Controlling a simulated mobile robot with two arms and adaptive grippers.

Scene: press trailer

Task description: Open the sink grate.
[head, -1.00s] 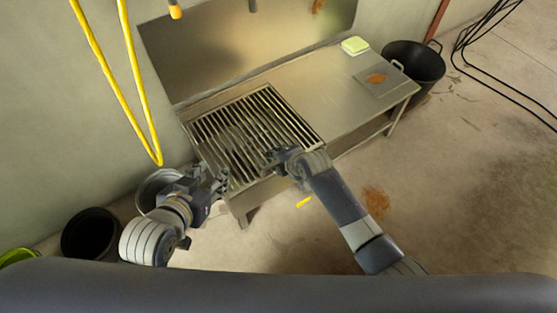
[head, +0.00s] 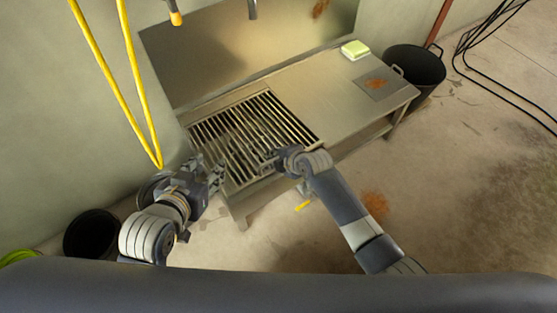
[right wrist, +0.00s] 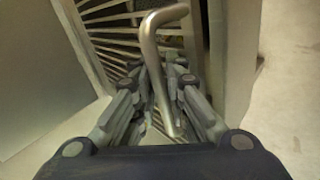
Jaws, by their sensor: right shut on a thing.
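The slatted metal sink grate (head: 250,132) covers the left part of the steel sink counter (head: 315,95). My right gripper (head: 270,162) is at the grate's front edge. In the right wrist view, a bent metal handle (right wrist: 152,60) runs between the fingers of my right gripper (right wrist: 160,95), which is shut on it; the grate's bars show behind it. My left gripper (head: 217,172) is beside the grate's front left corner; its fingers are too small and dark to tell whether they are open.
A yellow-green sponge (head: 355,49) lies at the back of the counter. A black bucket (head: 415,68) stands at its right end, and another dark bucket (head: 92,234) stands at the lower left. A yellow hose (head: 140,90) hangs at the left. The floor at right is mostly clear.

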